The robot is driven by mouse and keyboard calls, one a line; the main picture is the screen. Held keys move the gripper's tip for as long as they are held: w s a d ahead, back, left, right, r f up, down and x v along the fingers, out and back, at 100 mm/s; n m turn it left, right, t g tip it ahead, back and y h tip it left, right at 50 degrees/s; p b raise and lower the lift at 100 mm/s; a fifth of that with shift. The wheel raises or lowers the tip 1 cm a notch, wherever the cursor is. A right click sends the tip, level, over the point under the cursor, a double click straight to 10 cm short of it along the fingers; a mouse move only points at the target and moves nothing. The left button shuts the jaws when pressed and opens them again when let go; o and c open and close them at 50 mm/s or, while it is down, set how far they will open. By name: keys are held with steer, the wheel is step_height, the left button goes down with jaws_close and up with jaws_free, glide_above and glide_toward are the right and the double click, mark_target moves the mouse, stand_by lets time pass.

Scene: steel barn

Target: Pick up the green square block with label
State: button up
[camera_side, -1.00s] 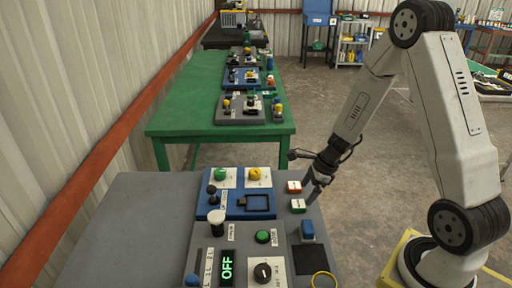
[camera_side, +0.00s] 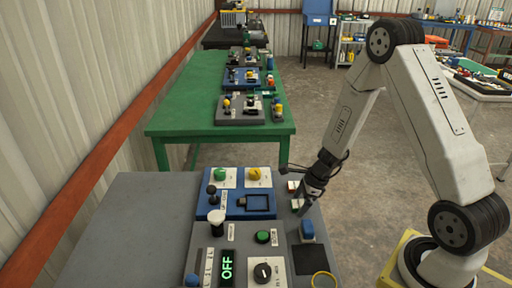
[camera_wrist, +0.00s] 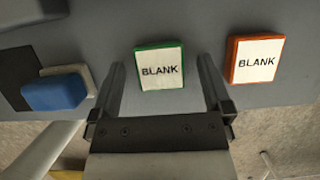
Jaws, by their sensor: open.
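The green square block (camera_wrist: 160,67) has a white top label reading BLANK and lies flat on the grey panel. In the wrist view it is between my open fingers (camera_wrist: 162,75), with a gap on each side, closer to the left finger. No hold on it shows. In the side view my gripper (camera_side: 302,207) points down over the block, which is mostly hidden behind the fingers.
An orange block (camera_wrist: 254,60) labelled BLANK lies just outside my right finger in the wrist view. A blue block (camera_wrist: 54,92) lies to the left. The blue control panel (camera_side: 241,207) with knobs stands left of my gripper in the side view.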

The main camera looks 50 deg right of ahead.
mark_target(300, 204)
stand_by(0.3)
steer(key=c, duration=1.3)
steer(key=shift+o, duration=0.2)
steer(key=shift+r, duration=0.2)
step_height(300, 204, up, 10)
steer(key=shift+f, duration=0.15)
